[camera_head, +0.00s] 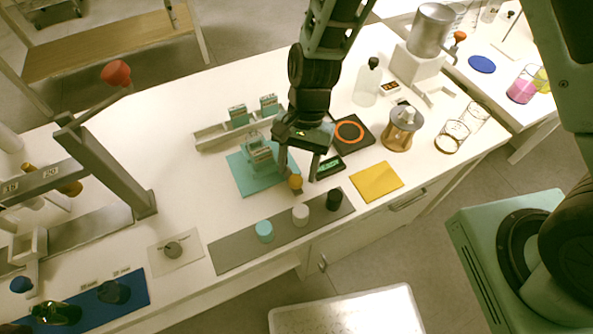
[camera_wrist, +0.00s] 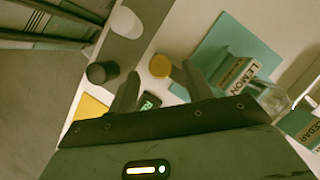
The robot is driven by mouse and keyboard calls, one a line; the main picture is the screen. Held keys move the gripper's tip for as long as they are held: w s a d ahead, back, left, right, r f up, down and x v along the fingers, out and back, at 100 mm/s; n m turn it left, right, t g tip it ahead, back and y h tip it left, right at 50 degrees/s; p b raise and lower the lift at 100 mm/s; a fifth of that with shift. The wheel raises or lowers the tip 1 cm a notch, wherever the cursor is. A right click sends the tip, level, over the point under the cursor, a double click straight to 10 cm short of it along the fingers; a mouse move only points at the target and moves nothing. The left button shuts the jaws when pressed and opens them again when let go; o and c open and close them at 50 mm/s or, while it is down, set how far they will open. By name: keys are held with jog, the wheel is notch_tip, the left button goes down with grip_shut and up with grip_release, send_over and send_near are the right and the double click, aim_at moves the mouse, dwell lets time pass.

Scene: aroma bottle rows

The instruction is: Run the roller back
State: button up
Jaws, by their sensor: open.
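My gripper (camera_head: 298,176) points down over the bench with its fingers apart, and it also shows in the wrist view (camera_wrist: 162,70). A small yellow-orange round piece (camera_head: 295,181) lies between the fingertips, seen too in the wrist view (camera_wrist: 160,66). I cannot tell whether either finger touches it. No part is clearly marked as the roller. A small dark-green labelled box (camera_head: 328,167) is beside the right finger.
A grey strip (camera_head: 240,256) at the front edge carries teal (camera_head: 264,231), white (camera_head: 300,214) and black (camera_head: 334,198) caps. A yellow square (camera_head: 376,181), a brown-gold pot (camera_head: 402,128) and a clear bottle (camera_head: 367,83) stand right. A grey rack (camera_head: 211,137) is behind.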

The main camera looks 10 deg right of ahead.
jog(key=shift+x, duration=1.15)
grip_shut()
jog(key=a, duration=0.3)
jog(key=s+a+p, duration=0.1)
jog(key=a, duration=0.1)
jog(key=s+a, duration=0.1)
jog(key=a, duration=0.2)
jog(key=shift+s+a, duration=0.25)
jog(key=shift+a, duration=0.1)
jog(key=shift+r, duration=0.1)
grip_release()
jog(key=shift+a, duration=0.1)
